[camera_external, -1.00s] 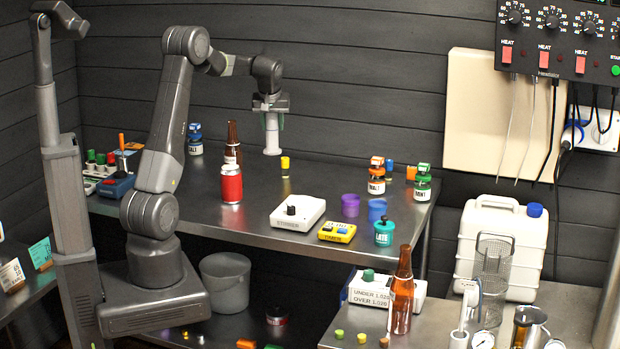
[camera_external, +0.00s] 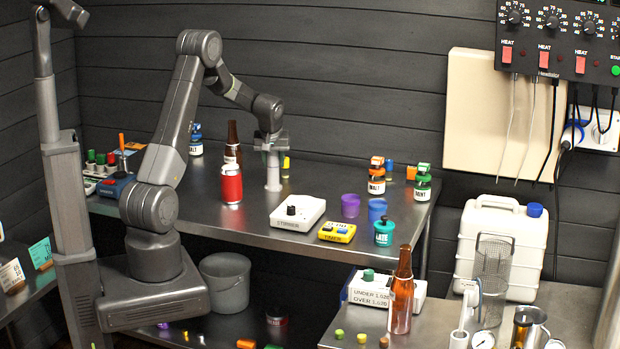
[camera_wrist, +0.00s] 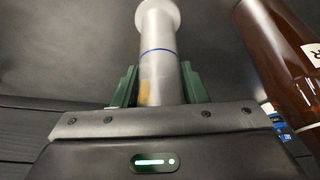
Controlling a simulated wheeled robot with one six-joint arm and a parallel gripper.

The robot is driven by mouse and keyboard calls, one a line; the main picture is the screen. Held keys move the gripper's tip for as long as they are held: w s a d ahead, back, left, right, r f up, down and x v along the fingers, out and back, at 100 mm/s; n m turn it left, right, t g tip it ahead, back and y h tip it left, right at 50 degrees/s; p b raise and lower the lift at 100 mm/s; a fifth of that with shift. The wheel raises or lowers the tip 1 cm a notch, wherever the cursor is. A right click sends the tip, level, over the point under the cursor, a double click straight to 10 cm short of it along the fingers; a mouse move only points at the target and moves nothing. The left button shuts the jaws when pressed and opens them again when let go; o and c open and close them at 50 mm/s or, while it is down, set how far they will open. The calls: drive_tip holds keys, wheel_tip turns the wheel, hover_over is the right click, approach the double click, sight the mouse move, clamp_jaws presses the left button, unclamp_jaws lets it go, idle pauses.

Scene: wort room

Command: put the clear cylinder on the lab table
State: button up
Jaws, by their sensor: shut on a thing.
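The clear cylinder (camera_external: 273,172) is upright between the fingers of my gripper (camera_external: 271,151), over the steel lab table (camera_external: 330,190). Its foot appears to be at the tabletop; I cannot tell whether it rests there fully. In the wrist view, the green fingers of my gripper (camera_wrist: 157,88) are shut on the clear cylinder (camera_wrist: 158,55). The cylinder shows a blue line and a pale round foot at its far end. A yellow thing shows through it or beside it.
A brown bottle (camera_external: 233,143) and a red can (camera_external: 231,184) stand to the left of the cylinder. A stirrer box (camera_external: 297,213) and a yellow timer (camera_external: 337,232) lie in front. A purple cup (camera_external: 350,205) and a blue cup (camera_external: 377,209) stand at the right.

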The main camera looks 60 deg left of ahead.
drive_tip(key=shift+f+b, duration=0.2)
drive_tip(key=shift+b, duration=0.1)
drive_tip(key=o, duration=1)
drive_tip(key=shift+r, duration=0.1)
drive_tip(key=shift+r+p, duration=0.25)
drive_tip(key=shift+p, duration=0.15)
drive_tip(key=b+v, duration=0.2)
drive_tip(key=v, duration=1)
drive_tip(key=shift+s+f, duration=0.1)
